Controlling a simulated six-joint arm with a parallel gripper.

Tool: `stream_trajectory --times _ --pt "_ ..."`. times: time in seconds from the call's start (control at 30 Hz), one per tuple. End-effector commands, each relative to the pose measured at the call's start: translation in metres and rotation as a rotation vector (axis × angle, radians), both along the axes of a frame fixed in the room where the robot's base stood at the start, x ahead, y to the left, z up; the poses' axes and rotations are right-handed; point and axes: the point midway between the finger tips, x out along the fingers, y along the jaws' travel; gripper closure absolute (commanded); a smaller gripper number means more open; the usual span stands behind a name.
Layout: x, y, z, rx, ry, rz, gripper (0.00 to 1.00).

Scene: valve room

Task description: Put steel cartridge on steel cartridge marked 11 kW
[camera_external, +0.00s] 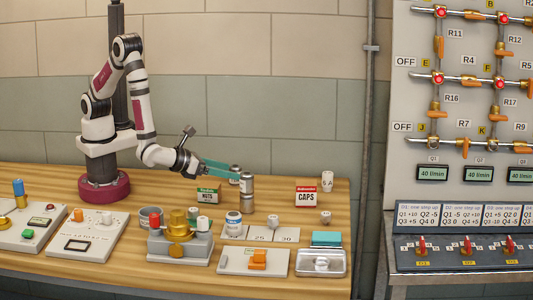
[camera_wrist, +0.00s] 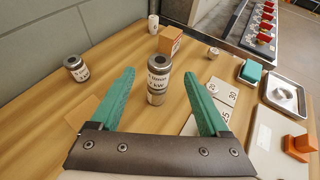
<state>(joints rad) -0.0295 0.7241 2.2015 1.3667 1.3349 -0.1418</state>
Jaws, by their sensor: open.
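Two steel cartridges stand one on top of the other in a stack. The upper cartridge (camera_wrist: 158,70) has a white label ending in kW, with its number too small to read surely. The lower cartridge (camera_wrist: 156,97) is mostly covered by it. The stack also shows in the external view (camera_external: 247,188). Another steel cartridge (camera_wrist: 75,68) stands apart at the left in the wrist view, its label unclear. My gripper (camera_wrist: 158,76) has teal fingers and is open, with the stack between or just beyond its fingertips. I see no contact. In the external view my gripper (camera_external: 238,171) is at the stack's upper part.
A caps box (camera_external: 306,196) and a white cup (camera_external: 327,181) stand behind right. A nuts box (camera_external: 208,192) is behind left. A brass valve fixture (camera_external: 178,235), numbered pads (camera_external: 261,234) and a metal tray (camera_external: 321,262) are in front.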

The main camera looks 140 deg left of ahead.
Motion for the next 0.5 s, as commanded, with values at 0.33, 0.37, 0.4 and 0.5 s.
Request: stream_trajectory --times 0.33,0.37,0.4,0.5 --pt "-0.011 -0.045 0.019 -0.001 0.000 0.000 0.21" --pt "-0.011 -0.045 0.019 -0.001 0.001 0.001 0.21" --pt "-0.012 -0.045 0.020 -0.003 -0.003 0.006 0.21" --pt "-0.030 -0.041 0.042 -0.037 -0.065 0.109 0.21"
